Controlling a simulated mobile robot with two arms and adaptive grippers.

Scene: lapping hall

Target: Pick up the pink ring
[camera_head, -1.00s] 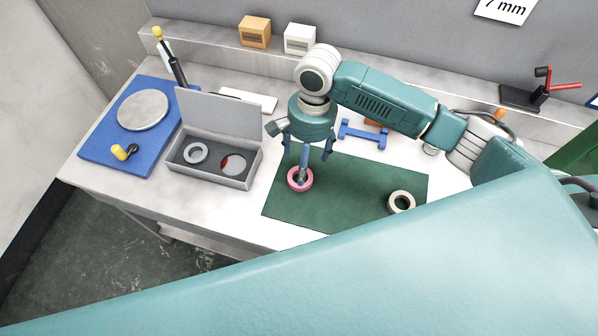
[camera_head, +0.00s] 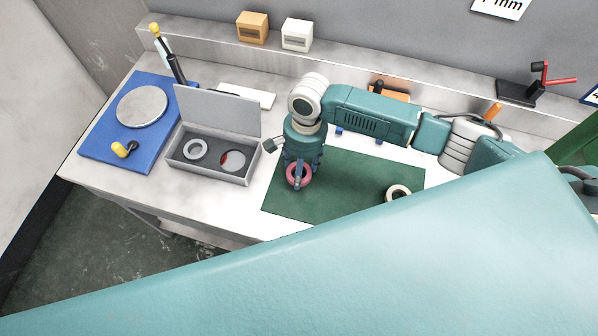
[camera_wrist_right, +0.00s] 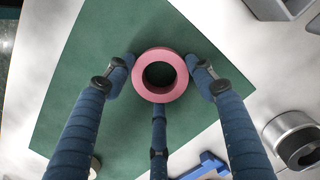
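The pink ring (camera_head: 306,178) lies flat near the left end of the green mat (camera_head: 345,192). My right gripper (camera_head: 299,177) is over it, pointing down, and partly hides it. In the right wrist view the pink ring (camera_wrist_right: 160,53) shows whole on the mat. The fingers of my right gripper (camera_wrist_right: 160,76) stand apart around it, two at its sides and one at its near edge. Small gaps show at the sides; whether the third finger touches cannot be told. My left gripper is not in view.
A cream ring (camera_head: 398,191) lies at the mat's right. A grey open box (camera_head: 212,175) with rings or discs stands left of the mat. Farther left is a blue mat (camera_head: 97,148) with a round plate (camera_head: 142,108). A shelf with small boxes runs along the back.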

